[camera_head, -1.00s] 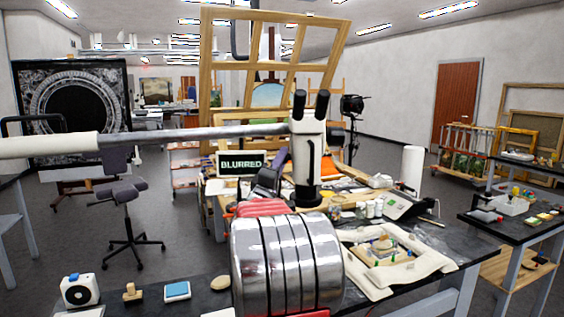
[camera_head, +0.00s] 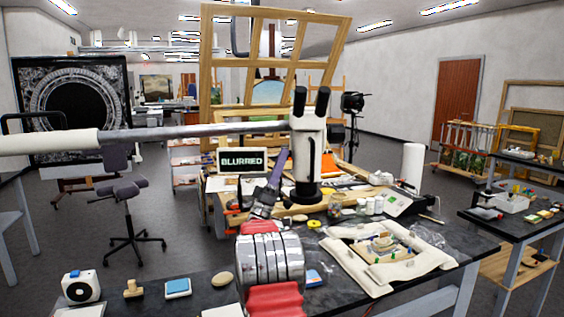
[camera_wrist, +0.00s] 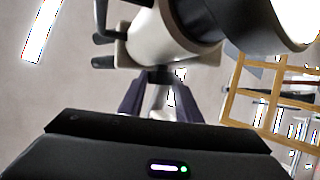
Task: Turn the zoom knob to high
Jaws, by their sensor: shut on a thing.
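A white and black microscope (camera_head: 309,155) stands upright on the bench, on the end of a long horizontal boom. My gripper (camera_head: 283,160) is at the left side of its body. In the wrist view the white body fills the top, and my gripper's (camera_wrist: 160,76) dark fingers come together on a small dark knob (camera_wrist: 158,71), seemingly the zoom knob. The fingertips partly hide the knob, and its markings cannot be read. Two black knobs (camera_wrist: 104,62) stick out at the left of the body. A small screen (camera_head: 242,161) reads BLURRED.
A padded tray holding a gilt fragment (camera_head: 388,245) lies right of my arm. Jars (camera_head: 368,206) and a white device (camera_head: 398,203) stand behind it. A stamp (camera_head: 133,289), a blue pad (camera_head: 178,288) and a white box (camera_head: 80,287) lie at front left. The boom (camera_head: 190,134) crosses left.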

